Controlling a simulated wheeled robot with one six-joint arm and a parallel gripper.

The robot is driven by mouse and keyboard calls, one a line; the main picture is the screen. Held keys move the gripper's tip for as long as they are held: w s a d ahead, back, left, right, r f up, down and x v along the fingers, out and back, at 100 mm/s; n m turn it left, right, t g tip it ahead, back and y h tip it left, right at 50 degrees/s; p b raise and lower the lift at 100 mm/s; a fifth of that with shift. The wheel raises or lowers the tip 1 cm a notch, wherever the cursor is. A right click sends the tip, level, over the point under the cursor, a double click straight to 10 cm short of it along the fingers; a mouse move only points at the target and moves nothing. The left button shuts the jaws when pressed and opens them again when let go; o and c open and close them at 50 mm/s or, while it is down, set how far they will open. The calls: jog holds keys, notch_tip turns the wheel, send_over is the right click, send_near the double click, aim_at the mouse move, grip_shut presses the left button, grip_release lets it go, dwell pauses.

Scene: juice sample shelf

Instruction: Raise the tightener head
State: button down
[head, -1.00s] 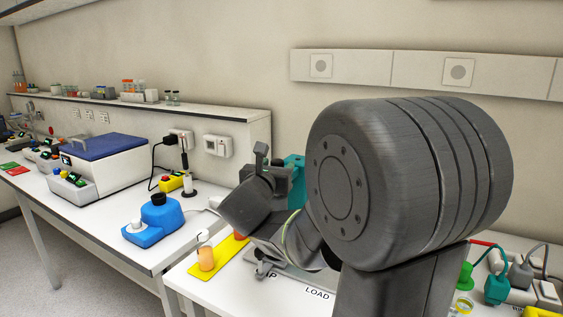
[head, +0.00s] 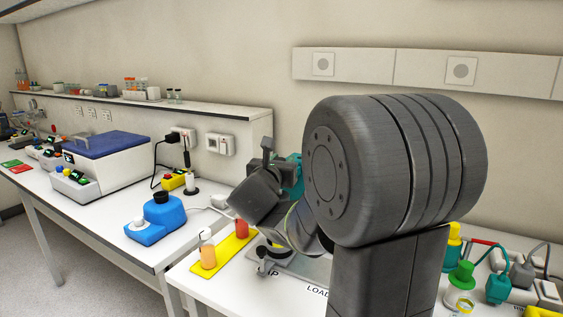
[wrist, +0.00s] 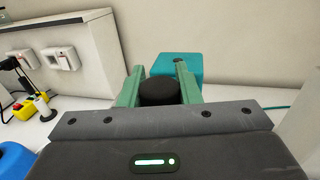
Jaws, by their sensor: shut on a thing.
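In the wrist view my gripper (wrist: 158,80) has its two green fingers closed on either side of a black round knob (wrist: 160,92). A teal block (wrist: 175,67) stands right behind the knob; I take the two to be parts of the tightener, but cannot tell how they join. In the head view my arm hides most of the tightener, and only a strip of teal (head: 295,168) shows beside my wrist. The knob and the fingertips cannot be made out there.
A blue device (head: 157,220) stands on the left bench. A wall ledge runs behind.

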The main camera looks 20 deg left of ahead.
jog(key=shift+r+p, duration=0.5)
jog(key=shift+r, duration=1.25)
jog(key=c, duration=1.1)
grip_release()
jog(key=shift+o, duration=0.2)
jog(key=shift+f, duration=0.1)
jog(key=shift+s, duration=0.1)
jog(key=shift+s, duration=0.35)
jog(key=s+d+b, duration=0.1)
jog(key=s+d, duration=0.1)
jog(key=s, duration=1)
jog(key=shift+s, duration=0.4)
jog(key=shift+w, duration=0.1)
